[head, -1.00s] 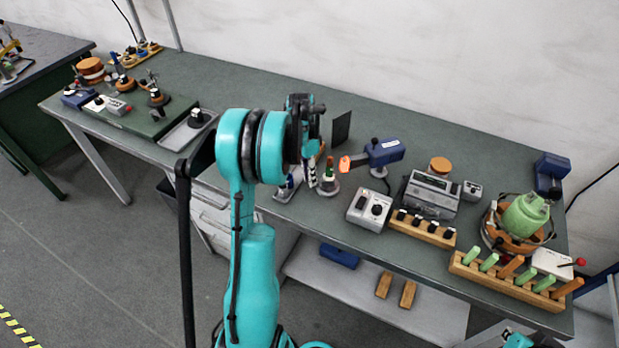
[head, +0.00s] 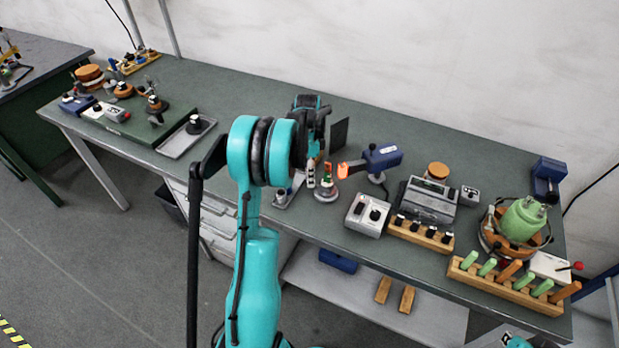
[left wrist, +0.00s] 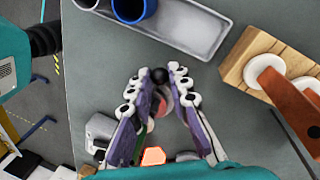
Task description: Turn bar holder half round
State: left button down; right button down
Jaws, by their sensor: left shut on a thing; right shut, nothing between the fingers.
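My left gripper (left wrist: 165,110) points down over the workbench and is shut on a small upright piece, which I take to be the bar holder (left wrist: 166,103). In the left wrist view a black ball shows beyond the fingertips, with reddish and green parts between the purple-and-white fingers. In the head view a round-based piece with a green and red post (head: 327,176) stands beside the left gripper (head: 317,178). My teal left arm and the fingers hide much there, so the contact is unclear.
A tray (left wrist: 196,36) with a blue cup and a wooden block (left wrist: 246,72) with white discs lie close by. The bar rack (head: 500,289) is further right.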

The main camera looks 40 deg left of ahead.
dwell(0.5)
pick_arm(q)
jog(key=c, duration=1.7)
grip_release()
jog(key=shift+w, duration=0.1)
jog(key=shift+r, duration=0.1)
jog(key=r, duration=0.4)
jog(key=w+a+r, duration=0.1)
jog(key=r, duration=0.6)
jog(key=shift+w+a+r, duration=0.3)
jog(key=shift+a, duration=0.05)
